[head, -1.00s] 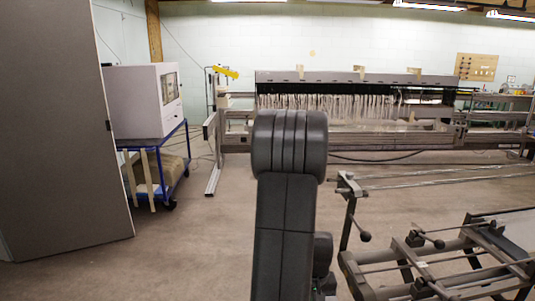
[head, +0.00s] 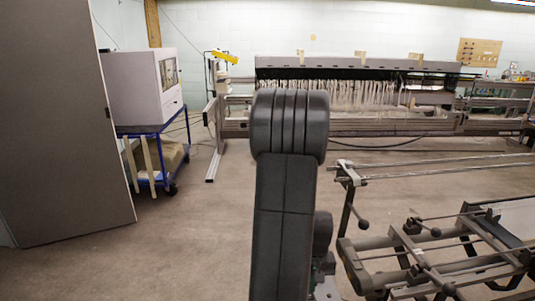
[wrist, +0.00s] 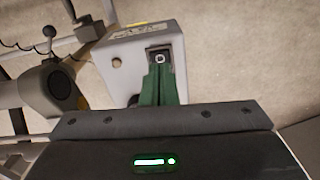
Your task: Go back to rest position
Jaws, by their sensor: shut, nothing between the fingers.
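In the wrist view my gripper (wrist: 160,85) shows as two green fingers, closed together with nothing between them. Behind the fingertips is a grey box (wrist: 118,67) with a label, a round button and a dark switch; I cannot tell whether the fingertips touch it. In the head view my arm's dark links stand upright in the middle, and my gripper is out of sight. The long warp machine (head: 350,125) with pale hanging threads stands across the back.
A metal frame with rods and levers (head: 420,255) stands close at the right. A blue cart (head: 150,180) carries a white boxed device (head: 140,88) at the left, beside a grey panel (head: 60,130). The floor (head: 195,235) left of centre is clear.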

